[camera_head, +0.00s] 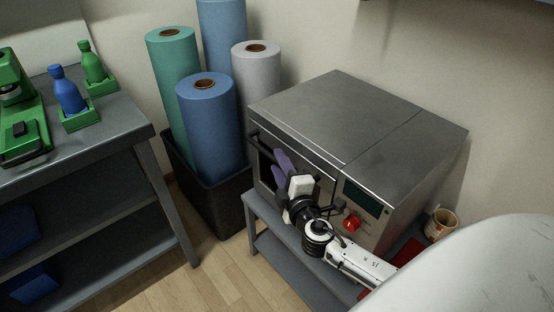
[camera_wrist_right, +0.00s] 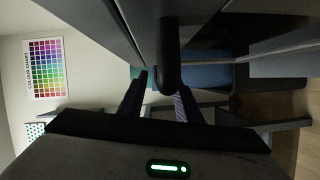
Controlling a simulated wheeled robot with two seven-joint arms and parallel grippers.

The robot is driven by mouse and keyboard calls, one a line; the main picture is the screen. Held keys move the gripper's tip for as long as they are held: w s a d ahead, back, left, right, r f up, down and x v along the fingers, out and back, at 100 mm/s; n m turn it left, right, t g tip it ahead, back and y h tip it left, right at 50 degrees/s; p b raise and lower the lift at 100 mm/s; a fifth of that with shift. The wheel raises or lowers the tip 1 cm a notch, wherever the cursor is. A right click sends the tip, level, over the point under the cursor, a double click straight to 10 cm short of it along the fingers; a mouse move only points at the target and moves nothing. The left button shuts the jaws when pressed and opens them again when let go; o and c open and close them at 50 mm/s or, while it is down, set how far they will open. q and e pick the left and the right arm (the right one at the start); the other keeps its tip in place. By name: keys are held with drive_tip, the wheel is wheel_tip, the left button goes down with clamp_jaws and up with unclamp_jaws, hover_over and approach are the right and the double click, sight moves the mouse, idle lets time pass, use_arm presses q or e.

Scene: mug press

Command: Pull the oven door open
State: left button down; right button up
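The grey oven (camera_head: 345,120) stands on a low metal stand at the right, with its door (camera_head: 266,172) shut. The dark bar handle (camera_head: 262,138) runs across the upper part of the door. My right gripper (camera_head: 281,162), with purplish fingers, is at the front of the door by the handle and hides part of it. In the right wrist view the fingers (camera_wrist_right: 160,95) are apart. The dark handle bar (camera_wrist_right: 168,55) shows between and beyond them; I cannot tell whether they touch it. My left gripper is not in view.
A red knob (camera_head: 351,223) and dark display are on the oven's right panel. A mug (camera_head: 440,223) stands to its right. A black bin (camera_head: 226,205) with several rolls stands left of the oven. A grey workbench (camera_head: 95,135) is farther left, with floor between.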

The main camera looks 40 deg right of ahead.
drive_tip(key=shift+x, duration=1.05)
drive_tip(key=shift+c, duration=0.4)
drive_tip(key=shift+a+f, duration=0.1)
clamp_jaws()
